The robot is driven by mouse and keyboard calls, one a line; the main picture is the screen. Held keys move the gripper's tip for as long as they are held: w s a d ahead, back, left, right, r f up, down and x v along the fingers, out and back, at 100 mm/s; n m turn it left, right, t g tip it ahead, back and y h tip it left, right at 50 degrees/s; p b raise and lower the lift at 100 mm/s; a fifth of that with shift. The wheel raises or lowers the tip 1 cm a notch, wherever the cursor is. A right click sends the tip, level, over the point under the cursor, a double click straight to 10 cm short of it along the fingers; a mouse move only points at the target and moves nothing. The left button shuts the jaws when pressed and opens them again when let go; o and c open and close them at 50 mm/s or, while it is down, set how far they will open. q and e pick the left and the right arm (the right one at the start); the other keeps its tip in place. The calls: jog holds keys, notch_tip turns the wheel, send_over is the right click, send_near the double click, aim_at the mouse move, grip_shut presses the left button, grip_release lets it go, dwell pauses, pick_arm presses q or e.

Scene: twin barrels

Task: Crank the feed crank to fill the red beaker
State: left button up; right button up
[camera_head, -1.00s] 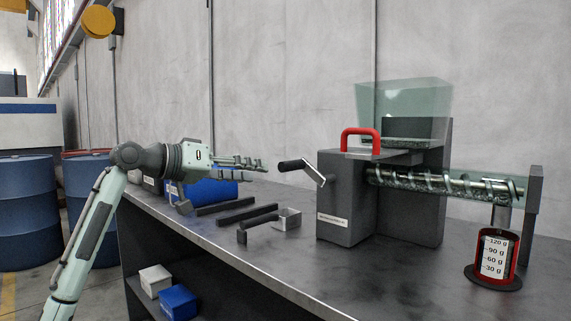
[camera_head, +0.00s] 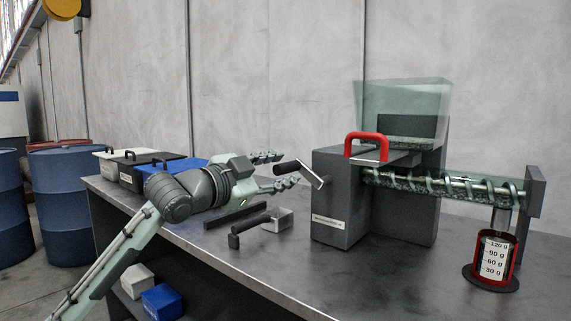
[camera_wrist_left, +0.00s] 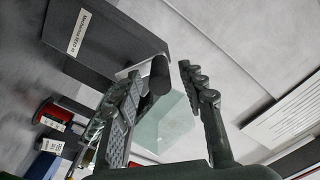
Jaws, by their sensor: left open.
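The feed crank has a black handle (camera_head: 285,167) on a bent metal arm, at the left side of the grey feeder (camera_head: 340,205). My left gripper (camera_head: 283,170) is open at the handle, one finger above and one below it in the head view. In the left wrist view the black handle (camera_wrist_left: 160,75) shows between the parted fingers; contact cannot be told. The red beaker (camera_head: 511,262) stands under the outlet at the far end of the clear screw tube (camera_head: 440,184). Its scale runs from 30 g to 120 g. My right gripper is not in view.
A red-handled slide (camera_head: 367,147) and a translucent green hopper (camera_head: 400,105) top the feeder. Dark bars (camera_head: 235,215) and a small metal box (camera_head: 278,220) lie below my left gripper. Toolboxes (camera_head: 130,165) stand at the bench's left end. The front bench top is clear.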

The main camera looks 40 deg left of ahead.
pick_arm(q)
jog(key=shift+w+d, duration=0.1)
jog(key=shift+w, duration=0.95)
jog(key=shift+c, duration=0.5)
grip_shut()
